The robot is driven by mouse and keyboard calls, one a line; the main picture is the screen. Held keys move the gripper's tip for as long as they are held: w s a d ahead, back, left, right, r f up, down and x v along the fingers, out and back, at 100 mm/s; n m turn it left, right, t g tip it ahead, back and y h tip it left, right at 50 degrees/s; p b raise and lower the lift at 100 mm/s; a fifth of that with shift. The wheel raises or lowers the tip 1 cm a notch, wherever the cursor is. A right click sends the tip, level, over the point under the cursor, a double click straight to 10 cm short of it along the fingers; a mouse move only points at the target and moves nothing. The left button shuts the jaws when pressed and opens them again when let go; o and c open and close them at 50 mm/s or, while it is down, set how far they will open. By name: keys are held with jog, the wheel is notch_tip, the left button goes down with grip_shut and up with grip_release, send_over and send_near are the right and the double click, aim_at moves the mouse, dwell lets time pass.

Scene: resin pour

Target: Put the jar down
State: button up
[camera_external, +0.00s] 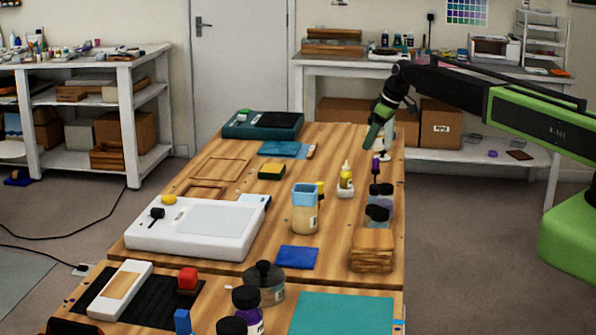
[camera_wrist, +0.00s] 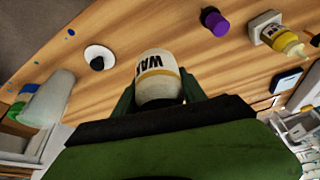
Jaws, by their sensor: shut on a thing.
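The jar (camera_wrist: 158,78) is white with a tan band and dark letters, of which "WA" can be read. In the wrist view it sits between the two dark green fingers of my gripper (camera_wrist: 159,92), which is shut on it. The wooden bench top (camera_wrist: 140,22) shows beyond the jar. In the external view my gripper (camera_external: 378,136) is over the far right end of the bench (camera_external: 335,150). The jar is mostly hidden there behind the gripper. I cannot tell whether its base touches the wood.
A white disc with a black knob (camera_wrist: 99,57) is near the jar. A purple-capped item (camera_wrist: 214,22) and a yellow bottle (camera_wrist: 275,37) stand on the other side. Dark-capped jars (camera_external: 378,207) and a wooden block (camera_external: 372,250) line the bench's right edge. Bare wood lies around the jar.

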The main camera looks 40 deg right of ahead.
jog(key=b, duration=0.2)
send_over(353, 172)
jog(key=f, duration=0.3)
jog(key=shift+d+f, duration=0.2)
jog(key=shift+d, duration=0.15)
jog(key=shift+w+a, duration=0.15)
jog(key=shift+a, duration=0.05)
notch_tip(353, 172, down, 4)
jog(key=b, duration=0.4)
jog(key=shift+f, duration=0.2)
jog(key=shift+r, duration=0.25)
jog(key=shift+f, duration=0.2)
jog(key=o, duration=1.5)
jog(key=shift+r, duration=0.1)
